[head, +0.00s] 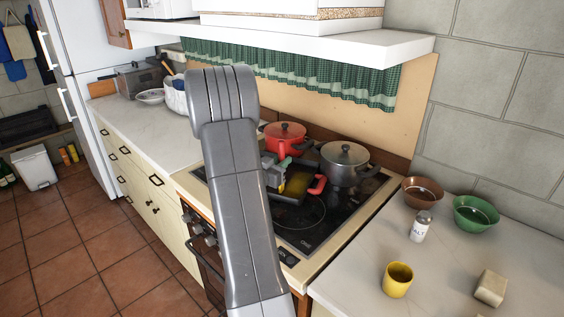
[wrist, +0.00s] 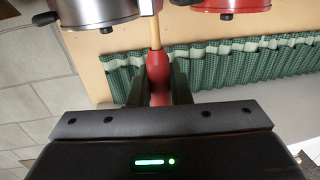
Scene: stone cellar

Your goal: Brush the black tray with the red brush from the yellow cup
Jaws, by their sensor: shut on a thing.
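The black tray (head: 285,198) lies on the stove, with a yellow-brown inner surface and a red part at its right side. My gripper (head: 277,170) is over the tray's left and back part in the head view and hides some of it. In the wrist view my gripper (wrist: 158,88) is shut on the red brush (wrist: 157,66), whose red part sits between the fingers. A pale wooden length of it runs on toward the top edge. The brush's tip is out of sight, so I cannot tell whether it touches the tray. The yellow cup (head: 397,281) stands upright on the right counter.
A red pot (head: 285,137) and a grey lidded pot (head: 343,163) stand behind the tray. A brown bowl (head: 423,193), a green bowl (head: 476,213), a salt shaker (head: 420,226) and a beige block (head: 490,288) are on the right counter. A shelf (head: 300,42) overhangs the stove.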

